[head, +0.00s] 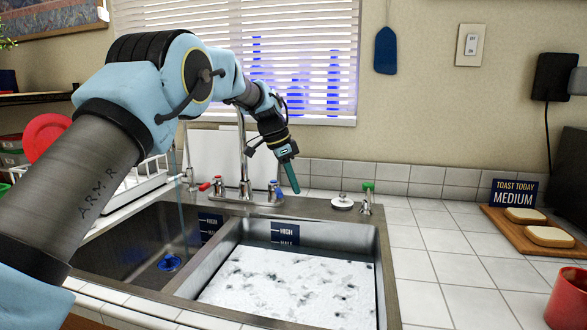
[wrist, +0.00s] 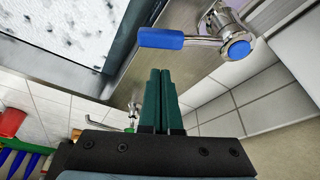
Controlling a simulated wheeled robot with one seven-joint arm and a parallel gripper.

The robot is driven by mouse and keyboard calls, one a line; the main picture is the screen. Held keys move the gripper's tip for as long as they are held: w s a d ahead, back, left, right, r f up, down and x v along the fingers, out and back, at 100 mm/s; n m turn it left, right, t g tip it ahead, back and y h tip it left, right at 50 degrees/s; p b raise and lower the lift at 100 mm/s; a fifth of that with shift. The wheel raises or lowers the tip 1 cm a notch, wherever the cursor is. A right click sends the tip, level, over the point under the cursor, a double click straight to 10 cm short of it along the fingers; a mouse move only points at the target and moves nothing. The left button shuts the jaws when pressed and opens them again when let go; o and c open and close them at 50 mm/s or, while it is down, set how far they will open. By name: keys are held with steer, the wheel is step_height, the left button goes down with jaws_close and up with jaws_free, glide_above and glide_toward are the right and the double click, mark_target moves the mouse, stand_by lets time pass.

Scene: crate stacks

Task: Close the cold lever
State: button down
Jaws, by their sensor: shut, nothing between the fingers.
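The cold lever has a blue handle and a blue-capped hub; it shows at the right of the faucet base in the head view (head: 275,189). In the wrist view its blue handle (wrist: 160,38) points left from the metal hub (wrist: 238,48). My gripper (head: 292,180) is shut and empty, just right of the lever in the head view. Its closed green fingers (wrist: 160,78) point toward the handle in the wrist view, with a visible gap before it. The red-handled lever (head: 212,185) is on the faucet's left. The faucet (head: 243,160) is partly hidden by my arm.
The right basin (head: 378,260) holds whitish, speckled, foamy contents. A thin bluish vertical streak (head: 179,205) drops into the left basin (head: 110,240). A white stopper (head: 342,203) and a green-topped fixture (head: 367,197) stand on the rim to the right. A tiled wall is close behind.

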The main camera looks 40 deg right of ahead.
mark_target(276, 191)
steer(key=shift+w+a+r, duration=0.2)
steer(key=shift+a, duration=0.2)
steer(key=shift+w+a+r, duration=0.15)
steer(key=shift+a, duration=0.2)
steer(key=shift+w+a+f, duration=0.15)
steer(key=shift+w+a, duration=0.15)
steer(key=shift+a, duration=0.2)
steer(key=shift+w+a+m+p, duration=0.15)
steer(key=shift+a+m+p, duration=0.2)
steer(key=shift+m, duration=0.25)
steer(key=shift+w+a+m+g+y+p, duration=0.25)
steer(key=shift+a+m+p, duration=0.2)
steer(key=shift+m, duration=0.35)
steer(key=shift+w+a+m+g+y+p, duration=0.15)
steer(key=shift+w+a+m+g+p, duration=0.25)
steer(key=shift+m, duration=0.4)
steer(key=shift+w+a, duration=0.25)
steer(key=shift+a, duration=0.15)
